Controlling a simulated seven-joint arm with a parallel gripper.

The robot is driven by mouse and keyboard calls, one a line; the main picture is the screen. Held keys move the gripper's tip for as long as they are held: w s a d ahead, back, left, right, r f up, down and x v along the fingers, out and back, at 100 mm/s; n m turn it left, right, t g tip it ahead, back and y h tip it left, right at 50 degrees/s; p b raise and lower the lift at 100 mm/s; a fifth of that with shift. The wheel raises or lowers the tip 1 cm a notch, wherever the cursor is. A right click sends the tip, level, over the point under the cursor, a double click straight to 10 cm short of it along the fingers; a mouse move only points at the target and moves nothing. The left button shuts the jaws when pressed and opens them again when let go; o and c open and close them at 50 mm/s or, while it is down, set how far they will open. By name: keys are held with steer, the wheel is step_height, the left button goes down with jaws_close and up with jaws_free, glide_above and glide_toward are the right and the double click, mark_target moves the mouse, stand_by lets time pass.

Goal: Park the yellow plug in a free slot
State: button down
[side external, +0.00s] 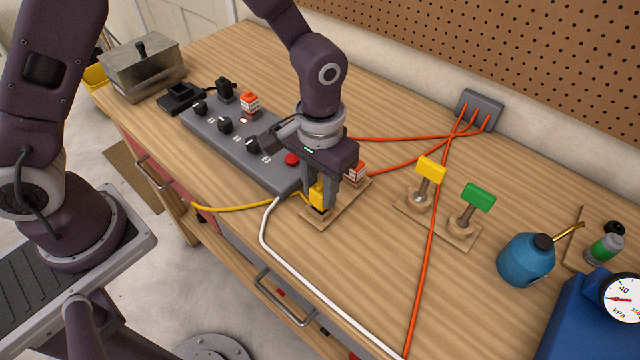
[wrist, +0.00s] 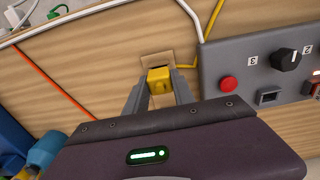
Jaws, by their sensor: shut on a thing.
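The yellow plug (side external: 317,194) is held between the fingers of my gripper (side external: 320,203), and it also shows between the fingertips (wrist: 160,88) in the wrist view. The plug is low over the near end of a wooden board (side external: 325,219) beside the grey panel. I cannot tell whether it touches the board or sits in a slot. A yellow cord (side external: 235,208) runs left from it. An orange and white plug (side external: 355,171) stands at the board's far end, partly hidden by my gripper. Any slot under the yellow plug is hidden.
The grey panel (side external: 225,146) has several knobs, a red button (side external: 292,159), another orange plug (side external: 250,102) and a black plug (side external: 225,88). A white cable (side external: 290,255) and orange cables (side external: 432,235) cross the table. Yellow and green levers (side external: 430,170) and a blue oil can (side external: 526,258) stand right.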

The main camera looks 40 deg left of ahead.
steer(key=shift+f, duration=0.65)
steer(key=c, duration=1)
jaws_free()
step_height(320, 180, up, 7)
steer(key=shift+r, duration=0.1)
